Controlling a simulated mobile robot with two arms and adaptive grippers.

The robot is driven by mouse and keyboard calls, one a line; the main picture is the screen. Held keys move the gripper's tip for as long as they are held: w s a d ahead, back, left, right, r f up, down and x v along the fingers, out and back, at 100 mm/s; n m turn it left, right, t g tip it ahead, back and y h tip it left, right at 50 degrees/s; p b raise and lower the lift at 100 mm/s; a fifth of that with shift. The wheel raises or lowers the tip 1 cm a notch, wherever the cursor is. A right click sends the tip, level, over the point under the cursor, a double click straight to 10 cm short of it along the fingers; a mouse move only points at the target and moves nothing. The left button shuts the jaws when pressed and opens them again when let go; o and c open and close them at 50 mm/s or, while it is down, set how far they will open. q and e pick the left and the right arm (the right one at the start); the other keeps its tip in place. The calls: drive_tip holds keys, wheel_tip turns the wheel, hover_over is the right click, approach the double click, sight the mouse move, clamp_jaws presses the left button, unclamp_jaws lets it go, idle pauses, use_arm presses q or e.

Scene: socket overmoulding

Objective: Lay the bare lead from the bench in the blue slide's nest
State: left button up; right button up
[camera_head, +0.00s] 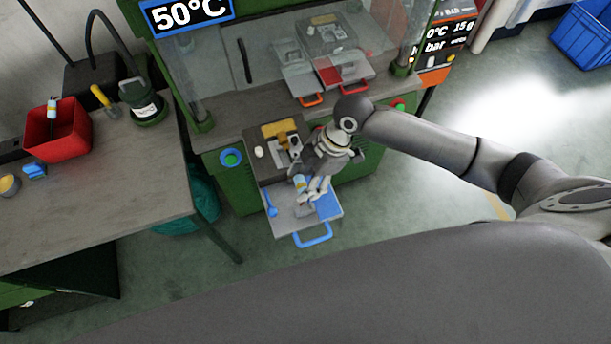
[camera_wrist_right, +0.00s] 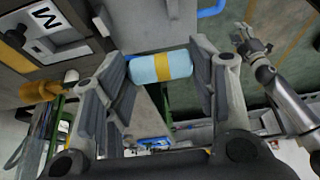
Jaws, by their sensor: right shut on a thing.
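The blue slide (camera_head: 292,228) is pulled out at the front of the green machine, with a blue handle (camera_head: 313,237) and a blue patch (camera_head: 329,204) at its right. My right gripper (camera_head: 312,188) is over the slide, pointing down. It is shut on a light blue cylindrical piece with a yellow band (camera_wrist_right: 160,68), which I take to be the lead; the piece also shows in the head view (camera_head: 300,183). Gripper and piece hide much of the nest, and I cannot tell whether the piece touches it. My left gripper (camera_wrist_right: 255,45) shows small in the right wrist view.
A bench (camera_head: 95,205) at the left carries a red bin (camera_head: 70,140) with a similar banded piece in it, a green-black container (camera_head: 140,103) and a small blue object (camera_head: 35,171). A red slide (camera_head: 346,84) is behind. A small blue piece (camera_head: 270,206) is at the slide's left.

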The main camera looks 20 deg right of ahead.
drive_tip(key=shift+f+b, duration=2.05)
drive_tip(key=shift+f, duration=1.6)
drive_tip(key=shift+s+f, duration=0.1)
drive_tip(key=shift+f, duration=0.05)
drive_tip(key=o, duration=1.1)
drive_tip(key=v, duration=1.2)
drive_tip(key=shift+w, duration=0.2)
